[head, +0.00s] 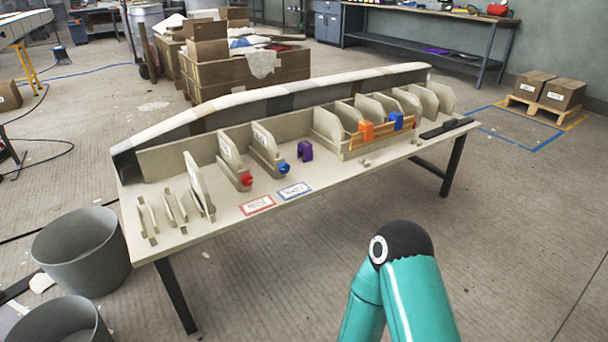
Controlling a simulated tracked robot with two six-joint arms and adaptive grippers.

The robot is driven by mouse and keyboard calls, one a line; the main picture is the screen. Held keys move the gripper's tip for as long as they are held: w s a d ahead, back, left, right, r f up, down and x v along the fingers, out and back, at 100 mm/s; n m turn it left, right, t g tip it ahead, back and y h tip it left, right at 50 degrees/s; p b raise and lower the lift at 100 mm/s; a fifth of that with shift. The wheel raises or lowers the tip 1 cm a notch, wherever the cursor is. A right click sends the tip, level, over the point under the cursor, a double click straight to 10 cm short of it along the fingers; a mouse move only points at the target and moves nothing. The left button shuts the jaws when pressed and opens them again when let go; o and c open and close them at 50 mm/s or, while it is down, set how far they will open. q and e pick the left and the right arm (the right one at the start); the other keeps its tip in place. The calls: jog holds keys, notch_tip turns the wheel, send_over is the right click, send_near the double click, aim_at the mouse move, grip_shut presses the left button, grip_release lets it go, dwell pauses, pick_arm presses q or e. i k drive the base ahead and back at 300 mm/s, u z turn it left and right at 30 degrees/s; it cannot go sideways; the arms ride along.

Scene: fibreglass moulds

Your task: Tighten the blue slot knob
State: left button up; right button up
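The blue slot knob (284,168) is small and round and sits at the front end of an upright beige plate on the long table (226,219). How far it is turned is too small to tell. A similar red knob (247,179) sits to its left on another upright plate. A blue-bordered label card (294,190) lies in front of the blue knob, and a red-bordered card (257,204) lies to its left. Neither gripper is in view. Only a teal arm link of mine with a dark joint shows at the bottom, right of centre, well apart from the knobs.
A purple clip-like piece (305,151) stands right of the blue knob. Orange (366,130) and blue (397,120) pieces sit farther right by the upright plates. A long curved mould (290,96) runs along the table's back. Grey bins (82,250) stand at the left. Floor in front is clear.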

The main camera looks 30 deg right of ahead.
aim_at(284, 168)
jog(key=u, duration=0.15)
jog(key=i, duration=0.9)
jog(key=z, duration=0.05)
